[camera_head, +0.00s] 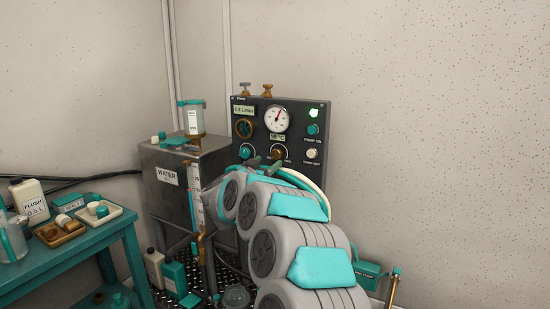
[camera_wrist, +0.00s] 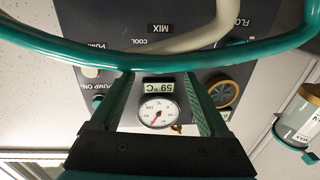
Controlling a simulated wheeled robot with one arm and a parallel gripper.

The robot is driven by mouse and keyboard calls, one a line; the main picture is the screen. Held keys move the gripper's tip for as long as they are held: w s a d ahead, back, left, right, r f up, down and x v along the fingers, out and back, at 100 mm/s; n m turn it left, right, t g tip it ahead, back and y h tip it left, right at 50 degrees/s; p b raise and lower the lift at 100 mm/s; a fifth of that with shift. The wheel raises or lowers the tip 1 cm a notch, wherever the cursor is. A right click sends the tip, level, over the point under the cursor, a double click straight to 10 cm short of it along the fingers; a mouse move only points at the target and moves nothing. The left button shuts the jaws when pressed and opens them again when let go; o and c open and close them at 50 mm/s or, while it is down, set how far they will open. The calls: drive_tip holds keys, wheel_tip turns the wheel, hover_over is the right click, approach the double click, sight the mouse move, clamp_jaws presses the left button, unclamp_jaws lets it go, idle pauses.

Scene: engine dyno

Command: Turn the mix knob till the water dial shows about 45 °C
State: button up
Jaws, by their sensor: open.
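The water dial (camera_head: 277,119) is a round white gauge on the dark control panel; its needle points up and slightly right. A small display (camera_head: 278,136) below it reads in the high fifties °C. Both also show upside down in the wrist view, the dial (camera_wrist: 158,112) and the display (camera_wrist: 158,86), framed between my fingers. The mix knob (camera_head: 279,153) looks brass and is partly hidden by my gripper (camera_head: 263,162).
A teal hose (camera_wrist: 170,60) and a pale hose (camera_wrist: 195,32) cross close before the panel. A water tank (camera_head: 170,185) stands left; a teal bench (camera_head: 75,245) holds bottles and trays.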

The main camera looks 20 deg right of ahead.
sight(276, 156)
drive_tip(key=shift+x, duration=3.15)
clamp_jaws()
